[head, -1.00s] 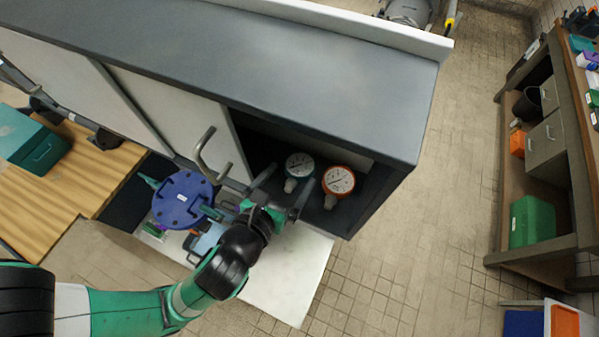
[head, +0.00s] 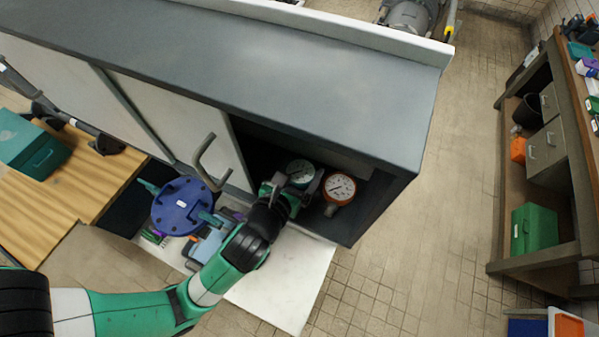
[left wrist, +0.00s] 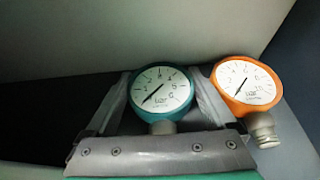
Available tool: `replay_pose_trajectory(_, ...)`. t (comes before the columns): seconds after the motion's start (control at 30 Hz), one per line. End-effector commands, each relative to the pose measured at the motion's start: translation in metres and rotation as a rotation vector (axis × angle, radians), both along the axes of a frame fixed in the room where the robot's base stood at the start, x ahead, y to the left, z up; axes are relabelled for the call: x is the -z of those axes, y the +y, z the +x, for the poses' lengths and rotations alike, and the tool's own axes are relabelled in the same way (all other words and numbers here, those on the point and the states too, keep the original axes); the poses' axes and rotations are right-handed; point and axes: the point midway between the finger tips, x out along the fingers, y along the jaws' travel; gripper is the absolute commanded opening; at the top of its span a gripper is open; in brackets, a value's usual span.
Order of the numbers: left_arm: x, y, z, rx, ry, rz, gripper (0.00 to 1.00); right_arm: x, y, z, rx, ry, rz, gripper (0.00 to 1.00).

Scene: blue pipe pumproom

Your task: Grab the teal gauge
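The teal gauge (head: 300,172), with a round white dial, stands in the open right-hand bay of the grey cabinet (head: 300,95). My left gripper (head: 297,180) reaches into the bay, its fingers on both sides of the gauge. In the left wrist view, the teal gauge (left wrist: 161,92) sits between the two open fingers, with little room at its sides. I cannot tell whether either finger touches it. My right gripper is not in view.
An orange gauge (head: 339,188) stands close to the right of the teal one, near the right finger. The bay's roof and side wall enclose the space. A cabinet door handle (head: 208,160) and a blue flanged part (head: 182,205) are to the left.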

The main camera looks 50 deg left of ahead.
Motion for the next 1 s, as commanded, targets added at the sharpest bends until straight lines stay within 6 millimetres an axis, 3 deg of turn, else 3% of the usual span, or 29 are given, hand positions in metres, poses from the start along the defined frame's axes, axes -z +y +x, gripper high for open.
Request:
replay_pose_trajectory(0.03, 0.000, 0.000, 0.000, 0.000, 0.000, 0.000, 0.59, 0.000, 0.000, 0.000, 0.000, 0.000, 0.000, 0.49)
replay_pose_trajectory(0.23, 0.000, 0.000, 0.000, 0.000, 0.000, 0.000, 0.23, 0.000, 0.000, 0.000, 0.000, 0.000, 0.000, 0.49)
replay_pose_trajectory(0.27, -0.001, 0.000, 0.000, 0.000, -0.001, 0.000, 0.21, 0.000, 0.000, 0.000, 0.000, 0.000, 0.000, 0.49)
replay_pose_trajectory(0.53, -0.008, 0.000, 0.000, -0.001, -0.004, 0.000, 0.21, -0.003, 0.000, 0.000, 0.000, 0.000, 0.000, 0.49)
replay_pose_trajectory(0.8, -0.068, 0.000, 0.001, 0.000, -0.009, -0.001, 0.21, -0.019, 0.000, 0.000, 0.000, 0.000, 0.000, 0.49)
replay_pose_trajectory(1.0, -0.098, 0.000, 0.000, -0.001, -0.006, 0.000, 0.21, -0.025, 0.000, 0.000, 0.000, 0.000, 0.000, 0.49)
